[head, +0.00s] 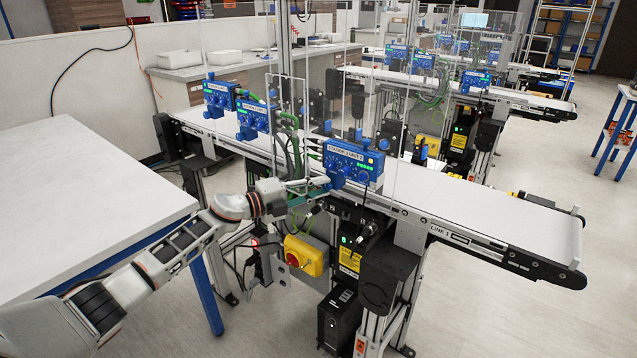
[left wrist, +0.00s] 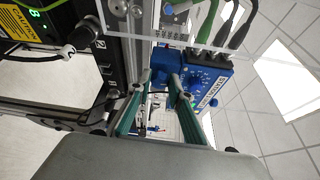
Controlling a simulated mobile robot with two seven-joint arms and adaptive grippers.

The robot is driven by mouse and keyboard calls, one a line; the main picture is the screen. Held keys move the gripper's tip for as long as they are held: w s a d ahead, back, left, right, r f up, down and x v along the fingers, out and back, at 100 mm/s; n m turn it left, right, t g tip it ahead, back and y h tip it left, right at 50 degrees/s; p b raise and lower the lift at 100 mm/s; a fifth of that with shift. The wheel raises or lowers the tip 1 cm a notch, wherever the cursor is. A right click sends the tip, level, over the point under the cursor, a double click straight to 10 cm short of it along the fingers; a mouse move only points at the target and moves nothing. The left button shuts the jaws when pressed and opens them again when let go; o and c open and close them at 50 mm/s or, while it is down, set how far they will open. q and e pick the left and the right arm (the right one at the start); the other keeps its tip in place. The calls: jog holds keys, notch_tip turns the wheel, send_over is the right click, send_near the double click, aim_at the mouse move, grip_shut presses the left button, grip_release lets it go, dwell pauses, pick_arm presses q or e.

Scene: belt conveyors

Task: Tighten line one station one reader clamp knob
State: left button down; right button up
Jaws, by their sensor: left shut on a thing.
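A blue unit (head: 357,163) labelled STATION 1 with a 2 at the end hangs over the near belt marked LINE 1. A blue clamp knob (head: 337,179) sits at its lower left; in the left wrist view a blue part (left wrist: 163,60) lies at the fingertips. My left gripper (head: 320,183) reaches in from the left over the belt's near edge. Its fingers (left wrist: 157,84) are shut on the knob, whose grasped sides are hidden. The unit's face with small dials (left wrist: 208,90) shows beside the right finger. My right gripper is in neither view.
Clear panels (head: 395,130) stand along the belt. Green and dark cables (left wrist: 230,25) run close to the unit. A yellow box with a red switch (head: 303,255) hangs below my left wrist. A white table (head: 85,190) stands at the left. The belt's right end (head: 500,225) is empty.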

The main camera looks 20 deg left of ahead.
pick_arm(q)
jog(key=shift+r+m+g+y+p, duration=0.15)
jog(key=shift+m+g+y+p, duration=0.15)
jog(key=shift+m+p, duration=0.6)
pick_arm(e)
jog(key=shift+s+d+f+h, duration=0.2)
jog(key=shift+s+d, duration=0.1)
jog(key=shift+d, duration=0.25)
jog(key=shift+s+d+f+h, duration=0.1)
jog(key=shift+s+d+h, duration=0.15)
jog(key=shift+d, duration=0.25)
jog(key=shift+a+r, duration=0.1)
pick_arm(q)
jog(key=c, duration=1.8)
grip_release()
jog(key=v, duration=1.2)
jog(key=shift+s, duration=0.1)
